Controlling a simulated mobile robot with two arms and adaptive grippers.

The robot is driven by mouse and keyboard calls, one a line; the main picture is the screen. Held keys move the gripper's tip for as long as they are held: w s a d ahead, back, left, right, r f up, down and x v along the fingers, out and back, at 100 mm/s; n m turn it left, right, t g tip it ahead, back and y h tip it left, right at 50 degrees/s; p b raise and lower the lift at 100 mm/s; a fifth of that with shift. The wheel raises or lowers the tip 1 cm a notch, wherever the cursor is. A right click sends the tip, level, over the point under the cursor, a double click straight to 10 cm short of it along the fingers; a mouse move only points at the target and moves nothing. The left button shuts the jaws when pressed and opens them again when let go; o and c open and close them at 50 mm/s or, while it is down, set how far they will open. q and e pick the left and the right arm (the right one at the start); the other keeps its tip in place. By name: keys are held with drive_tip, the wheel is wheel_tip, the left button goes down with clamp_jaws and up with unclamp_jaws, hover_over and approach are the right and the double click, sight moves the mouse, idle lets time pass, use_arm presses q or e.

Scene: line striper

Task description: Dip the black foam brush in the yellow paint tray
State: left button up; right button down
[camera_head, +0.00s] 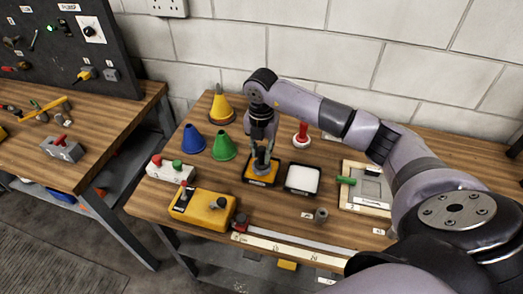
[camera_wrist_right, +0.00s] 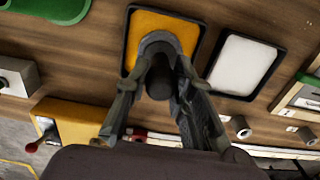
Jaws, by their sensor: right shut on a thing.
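The yellow paint tray (camera_head: 264,181) is a black-rimmed square tray with yellow paint, near the middle of the table. It also shows in the right wrist view (camera_wrist_right: 150,22). My right gripper (camera_head: 262,160) is directly above it, pointing down, with its fingers shut on the black foam brush (camera_wrist_right: 159,84). Only the brush's dark rounded upper part shows between the fingers. Its foam end is hidden, so I cannot tell whether it touches the paint. My left gripper is in neither view.
A white tray (camera_head: 302,179) stands close to the right of the yellow one. Blue (camera_head: 194,139), green (camera_head: 223,147) and yellow (camera_head: 221,108) cones stand behind left. A yellow box (camera_head: 203,208) is at front left. A framed board (camera_head: 366,188) lies at right.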

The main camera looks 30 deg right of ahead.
drive_tip(key=shift+f+b, duration=0.3)
drive_tip(key=shift+f, duration=0.1)
idle(0.8)
drive_tip(key=shift+r+p, duration=1.55)
drive_tip(key=shift+r, duration=0.8)
